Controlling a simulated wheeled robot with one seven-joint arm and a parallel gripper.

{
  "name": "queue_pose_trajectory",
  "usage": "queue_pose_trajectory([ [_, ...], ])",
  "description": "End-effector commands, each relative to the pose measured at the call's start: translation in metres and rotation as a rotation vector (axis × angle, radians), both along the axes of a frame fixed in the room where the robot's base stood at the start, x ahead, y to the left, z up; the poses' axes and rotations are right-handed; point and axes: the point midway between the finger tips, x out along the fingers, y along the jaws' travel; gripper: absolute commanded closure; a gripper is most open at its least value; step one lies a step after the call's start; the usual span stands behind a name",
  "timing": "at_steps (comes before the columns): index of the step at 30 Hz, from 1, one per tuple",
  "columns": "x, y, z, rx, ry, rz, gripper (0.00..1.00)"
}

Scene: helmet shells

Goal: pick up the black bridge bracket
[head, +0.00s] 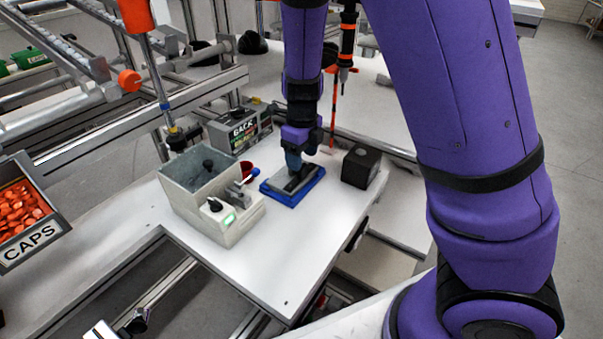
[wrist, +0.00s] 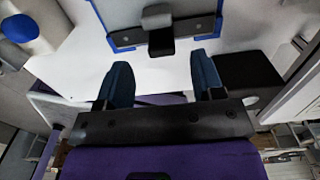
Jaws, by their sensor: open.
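The black bridge bracket (wrist: 190,27) shows in the wrist view as a dark bar with holes near its ends and a raised block in the middle. It lies in a blue tray (wrist: 120,49) on the white table. In the head view, the bracket (head: 302,178) is a small dark shape in the blue tray (head: 293,203), partly hidden by my gripper. My gripper (wrist: 163,80) is open, its two blue fingers apart with nothing between them. In the head view, my gripper (head: 293,163) is over the tray. Contact with the bracket cannot be told.
A black box (head: 360,166) stands right of the tray. A grey bin unit (head: 205,183) with a green-lit panel stands left, with a red cup (head: 247,169) beside it. A labelled box (head: 240,130) is behind. The front of the white table (head: 285,262) is clear.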

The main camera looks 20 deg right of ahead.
Motion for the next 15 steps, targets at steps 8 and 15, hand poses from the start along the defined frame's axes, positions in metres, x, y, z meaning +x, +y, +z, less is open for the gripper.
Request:
queue_pose_trajectory([
  [8,-0.002,-0.004,-0.038,-0.001,0.004,-0.002,0.38],
  [15,-0.002,-0.004,-0.047,0.000,0.002,0.000,0.38],
])
